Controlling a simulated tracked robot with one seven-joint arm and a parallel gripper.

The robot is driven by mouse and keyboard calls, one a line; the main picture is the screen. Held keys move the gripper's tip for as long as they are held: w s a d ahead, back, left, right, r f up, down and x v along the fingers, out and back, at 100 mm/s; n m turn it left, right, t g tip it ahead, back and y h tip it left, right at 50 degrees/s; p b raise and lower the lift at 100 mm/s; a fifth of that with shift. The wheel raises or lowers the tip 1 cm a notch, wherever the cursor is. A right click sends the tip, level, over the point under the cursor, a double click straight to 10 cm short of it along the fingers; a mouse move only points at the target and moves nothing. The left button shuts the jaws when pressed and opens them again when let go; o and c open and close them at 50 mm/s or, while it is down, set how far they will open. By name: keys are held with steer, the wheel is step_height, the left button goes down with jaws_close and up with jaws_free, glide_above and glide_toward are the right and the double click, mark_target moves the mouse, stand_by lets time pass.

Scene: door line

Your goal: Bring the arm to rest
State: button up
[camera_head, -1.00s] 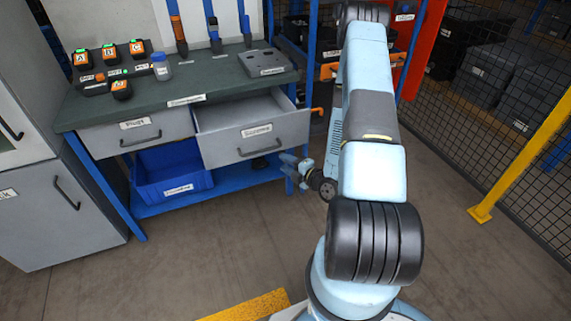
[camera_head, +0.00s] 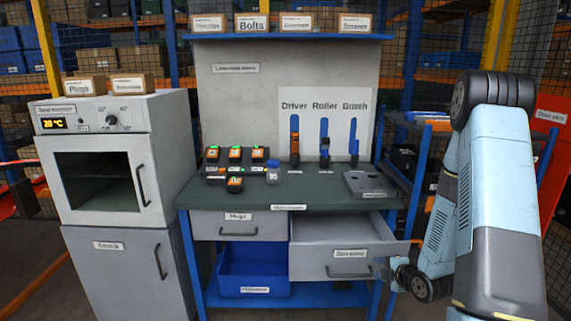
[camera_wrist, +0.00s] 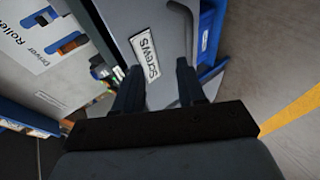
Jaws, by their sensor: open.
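My arm reaches down on the right of the head view. Its gripper is small there, beside the right end of the open drawer labelled Screws (camera_head: 318,262). In the wrist view my gripper (camera_wrist: 160,68) shows two dark fingers, spread apart with nothing between them. The Screws drawer front (camera_wrist: 165,22), with its label and handle, lies beyond the fingers. I cannot tell from these views how close the fingertips are to it, but they do not grip the handle.
The workbench (camera_head: 300,195) carries several orange-and-black devices, a small blue-capped bottle (camera_head: 273,173) and a grey block (camera_head: 370,186). A blue bin (camera_head: 250,268) sits under the closed left drawer (camera_head: 238,226). A grey cabinet with an oven (camera_head: 105,165) stands left. A shelf rack stands behind my arm.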

steer(key=s+r+m+g+h, duration=0.1)
steer(key=s+r+m+h, duration=0.15)
steer(key=r, duration=0.55)
steer(key=s+r+m+g+h, duration=0.1)
steer(key=r+m, duration=0.3)
steer(key=r, duration=0.4)
steer(key=s+r+m+g+h, duration=0.1)
steer(key=s+r+m+h, duration=0.1)
steer(key=r+m, duration=0.35)
steer(key=s+a+r+m+g, duration=0.1)
steer(key=s+a+r+m, duration=0.2)
steer(key=s+r, duration=0.4)
steer(key=s+a+r+m+g+y, duration=0.1)
steer(key=s+a+r+m, duration=0.3)
steer(key=s, duration=1.1)
step_height(320, 180, up, 4)
steer(key=shift+s+f+m+g, duration=0.1)
steer(key=shift+s+m+g, duration=0.2)
steer(key=shift+m+g, duration=0.15)
steer(key=shift+w+y, duration=0.15)
steer(key=shift+y, duration=0.1)
